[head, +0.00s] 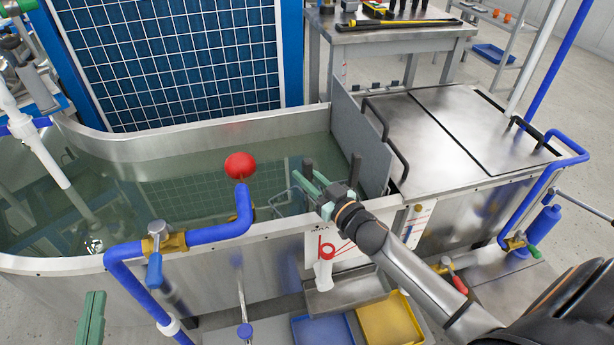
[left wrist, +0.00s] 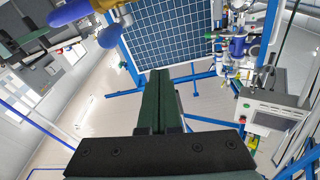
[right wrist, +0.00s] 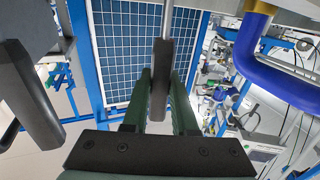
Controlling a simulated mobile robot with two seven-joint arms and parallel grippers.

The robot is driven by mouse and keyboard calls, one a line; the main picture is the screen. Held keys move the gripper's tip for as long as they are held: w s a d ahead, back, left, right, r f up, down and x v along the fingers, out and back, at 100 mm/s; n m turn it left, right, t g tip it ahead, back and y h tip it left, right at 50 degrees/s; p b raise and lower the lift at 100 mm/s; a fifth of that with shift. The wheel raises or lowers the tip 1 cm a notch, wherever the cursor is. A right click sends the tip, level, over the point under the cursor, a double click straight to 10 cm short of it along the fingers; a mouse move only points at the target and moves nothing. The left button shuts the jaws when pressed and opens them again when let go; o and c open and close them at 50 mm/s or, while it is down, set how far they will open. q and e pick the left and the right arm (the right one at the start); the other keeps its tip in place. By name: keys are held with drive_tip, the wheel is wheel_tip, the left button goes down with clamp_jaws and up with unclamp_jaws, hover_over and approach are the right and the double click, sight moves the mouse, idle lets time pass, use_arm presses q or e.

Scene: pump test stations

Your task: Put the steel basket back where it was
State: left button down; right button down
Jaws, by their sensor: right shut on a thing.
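My right gripper (head: 322,190) is over the near rim of the water tank (head: 200,268). In the right wrist view, its green fingers (right wrist: 160,105) are shut around a dark bar-like handle (right wrist: 162,75) with a thin steel rod beyond it. A bent thin metal frame (head: 277,204) shows just left of these fingers, at the water. It may be part of the steel basket; the basket's body cannot be made out. My left gripper (head: 91,318) is low at the left, in front of the tank. Its fingers (left wrist: 160,105) are together and empty.
A red float ball (head: 240,165) sits above a blue pipe (head: 222,231) at the near rim. A grey divider (head: 360,140) and steel lids (head: 450,125) with black handles are right. Blue (head: 322,331) and yellow (head: 390,322) trays lie below. A workbench (head: 390,38) stands behind.

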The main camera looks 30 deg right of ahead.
use_arm(q)
drive_tip(key=shift+r, duration=0.1)
use_arm(e)
drive_tip(key=c, duration=1.1)
unclamp_jaws()
drive_tip(key=shift+c, duration=0.2)
drive_tip(key=o, duration=0.4)
use_arm(q)
drive_tip(key=shift+r, duration=0.1)
use_arm(e)
drive_tip(key=shift+o, duration=0.2)
drive_tip(key=shift+r, duration=0.1)
drive_tip(key=s+d+p, duration=0.2)
drive_tip(key=s, duration=1)
use_arm(q)
wheel_tip(320, 180, down, 11)
drive_tip(key=s+n+g+y, duration=0.1)
drive_tip(key=n+g, duration=0.1)
drive_tip(key=g, duration=0.2)
drive_tip(key=shift+a+y, duration=0.2)
drive_tip(key=shift+y, duration=0.2)
use_arm(e)
drive_tip(key=s+a+f+n+g, duration=0.1)
drive_tip(key=s+a, duration=0.2)
drive_tip(key=a, duration=0.5)
drive_tip(key=s+a+f+n+g+y, duration=0.1)
drive_tip(key=s+a+g, duration=0.1)
drive_tip(key=a, duration=0.6)
drive_tip(key=shift+s+g+y, duration=0.3)
drive_tip(key=shift+s, duration=0.2)
